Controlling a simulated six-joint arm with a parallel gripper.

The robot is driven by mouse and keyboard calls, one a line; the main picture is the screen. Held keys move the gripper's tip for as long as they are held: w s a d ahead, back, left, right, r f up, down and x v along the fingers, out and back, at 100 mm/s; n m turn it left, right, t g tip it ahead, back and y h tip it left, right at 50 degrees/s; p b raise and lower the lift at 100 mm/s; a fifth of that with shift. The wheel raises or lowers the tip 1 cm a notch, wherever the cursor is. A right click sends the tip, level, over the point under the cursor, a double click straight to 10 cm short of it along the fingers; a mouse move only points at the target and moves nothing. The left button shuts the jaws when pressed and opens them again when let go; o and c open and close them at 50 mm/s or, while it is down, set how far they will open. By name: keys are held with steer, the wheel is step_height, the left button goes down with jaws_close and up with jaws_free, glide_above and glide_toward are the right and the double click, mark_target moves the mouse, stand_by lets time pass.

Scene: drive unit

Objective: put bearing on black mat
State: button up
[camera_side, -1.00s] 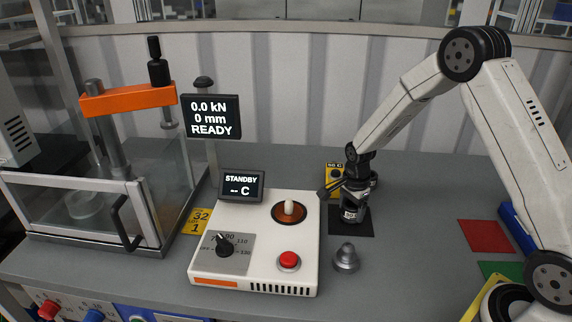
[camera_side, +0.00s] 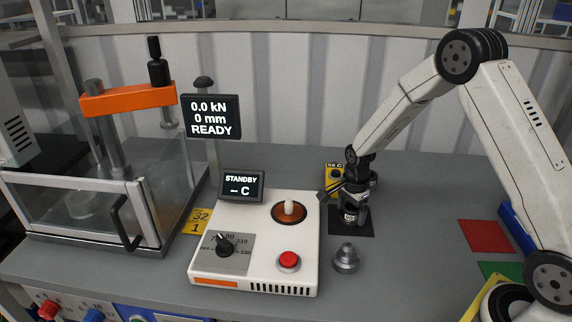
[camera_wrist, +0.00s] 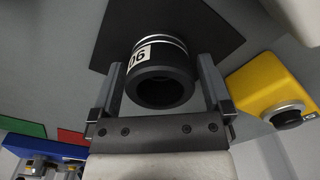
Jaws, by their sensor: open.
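The bearing (camera_wrist: 164,68) looks like a short black hollow ring with silver bands and a white label, seen in the wrist view. It appears to stand on the black mat (camera_wrist: 120,22). My gripper (camera_wrist: 157,62) is open, with one finger on each side of the bearing and narrow gaps beside it. In the side view my gripper (camera_side: 352,208) is low over the black mat (camera_side: 366,228), pointing down. It mostly hides the bearing there, so exact contact with the mat is hard to tell.
A yellow box (camera_side: 333,172) with a dark button stands just behind the gripper. A white heater unit (camera_side: 265,255) is to the left, and a grey metal part (camera_side: 346,259) stands in front of the mat. Red (camera_side: 485,236) and green (camera_side: 500,270) mats lie right.

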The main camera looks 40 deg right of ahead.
step_height(320, 180, up, 12)
stand_by(0.7)
stand_by(0.5)
steer(key=s+a+n+t, duration=0.1)
steer(key=s+a+n, duration=0.3)
steer(key=s+n, duration=0.3)
steer(key=s+a+n+t, duration=0.1)
steer(key=s+a+n, duration=0.4)
steer(key=s+n, duration=0.3)
steer(key=n, duration=0.4)
steer(key=shift+a+f+t, duration=0.2)
steer(key=shift+f+t, duration=0.05)
steer(key=shift+t, duration=0.05)
